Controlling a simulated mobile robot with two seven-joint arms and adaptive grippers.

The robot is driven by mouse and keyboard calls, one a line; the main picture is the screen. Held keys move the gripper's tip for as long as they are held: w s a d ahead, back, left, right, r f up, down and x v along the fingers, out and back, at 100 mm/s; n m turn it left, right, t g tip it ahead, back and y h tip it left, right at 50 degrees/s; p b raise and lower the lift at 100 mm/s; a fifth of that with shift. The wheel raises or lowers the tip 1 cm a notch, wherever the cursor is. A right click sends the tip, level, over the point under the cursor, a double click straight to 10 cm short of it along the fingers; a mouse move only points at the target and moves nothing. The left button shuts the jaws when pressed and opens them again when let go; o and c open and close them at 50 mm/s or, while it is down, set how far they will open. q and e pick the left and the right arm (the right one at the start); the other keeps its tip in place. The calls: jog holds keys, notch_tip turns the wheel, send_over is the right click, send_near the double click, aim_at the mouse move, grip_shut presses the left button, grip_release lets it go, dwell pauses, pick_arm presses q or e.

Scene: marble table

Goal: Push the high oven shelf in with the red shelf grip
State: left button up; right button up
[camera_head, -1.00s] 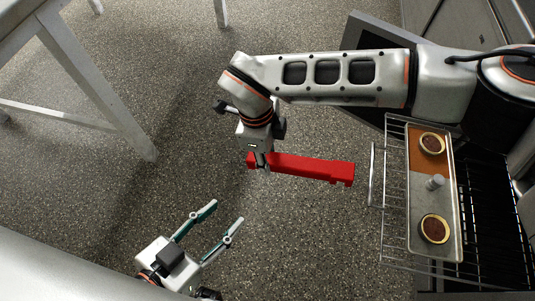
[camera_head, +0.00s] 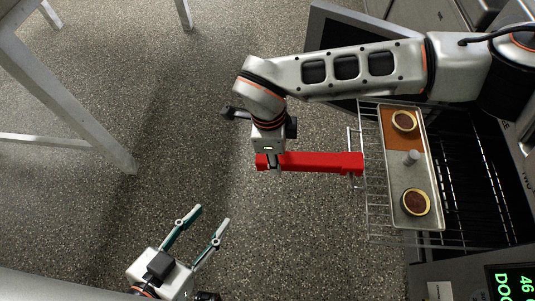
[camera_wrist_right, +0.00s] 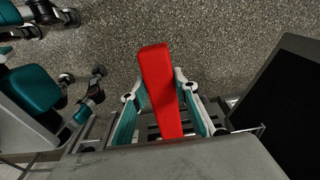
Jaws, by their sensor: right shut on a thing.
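The high oven shelf (camera_head: 377,213) is a wire rack pulled out of the oven, with a metal tray on it. The red shelf grip (camera_head: 320,162) is a long red bar lying across the head view. Its right end overlaps the shelf's front rail; whether it touches I cannot tell. My right gripper (camera_head: 273,161) is shut on the left end of the bar. In the right wrist view the red grip (camera_wrist_right: 160,80) sits between the teal fingers, pointing away. My left gripper (camera_head: 212,215) is open and empty at lower left, apart from the shelf.
The tray (camera_head: 427,185) carries two small tarts (camera_head: 404,121) (camera_head: 416,201) and a small shaker (camera_head: 411,157). Dark lower racks (camera_head: 480,180) show inside the oven to the right. A white table (camera_head: 95,120) stands at upper left. The speckled floor between is clear.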

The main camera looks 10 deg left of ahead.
aim_at(375, 173)
jog(key=shift+d, duration=0.7)
jog(key=shift+a+f, duration=0.15)
jog(key=shift+f, duration=1.4)
jog(key=shift+d, duration=12.05)
